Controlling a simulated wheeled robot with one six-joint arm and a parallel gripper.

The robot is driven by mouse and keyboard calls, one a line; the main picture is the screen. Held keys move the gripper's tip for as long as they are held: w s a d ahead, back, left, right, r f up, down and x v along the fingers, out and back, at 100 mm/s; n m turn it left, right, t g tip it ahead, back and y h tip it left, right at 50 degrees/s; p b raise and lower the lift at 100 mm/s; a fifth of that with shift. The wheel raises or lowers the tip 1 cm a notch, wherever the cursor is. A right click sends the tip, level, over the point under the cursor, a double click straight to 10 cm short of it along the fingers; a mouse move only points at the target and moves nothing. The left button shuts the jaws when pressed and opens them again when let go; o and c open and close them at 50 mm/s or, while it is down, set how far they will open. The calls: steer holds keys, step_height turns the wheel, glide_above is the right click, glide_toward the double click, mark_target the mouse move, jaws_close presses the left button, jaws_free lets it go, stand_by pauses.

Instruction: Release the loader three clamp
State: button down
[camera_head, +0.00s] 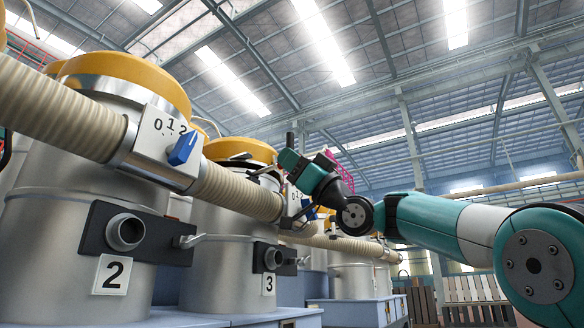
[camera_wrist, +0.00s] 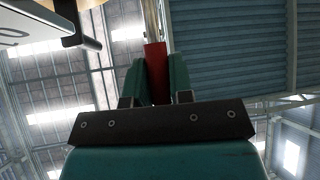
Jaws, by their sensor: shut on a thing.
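Loader three (camera_head: 222,235) is a steel cylinder with a yellow lid (camera_head: 238,150) and a "3" label (camera_head: 269,284), behind loader two in the head view. My gripper (camera_head: 281,170) is at the right of its lid rim. In the wrist view my gripper (camera_wrist: 156,66) is shut on a red clamp handle (camera_wrist: 156,72) between its teal fingers. A shiny metal rod (camera_wrist: 152,22) runs on from the handle to the top edge. In the head view the handle cannot be made out, and whether the clamp is latched cannot be told.
Loader two (camera_head: 85,190) stands large at the left, with a ribbed hose (camera_head: 60,105) and a blue selector knob (camera_head: 184,149). The hose (camera_head: 240,192) runs on past loader three, below my gripper. In the wrist view a dark part (camera_wrist: 78,25) juts in at upper left.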

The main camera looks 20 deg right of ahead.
stand_by(0.3)
steer(key=c, duration=1)
jaws_free()
steer(key=b+v, duration=0.9)
steer(key=v, duration=0.8)
steer(key=shift+s+d+f, duration=0.1)
steer(key=shift+f, duration=0.1)
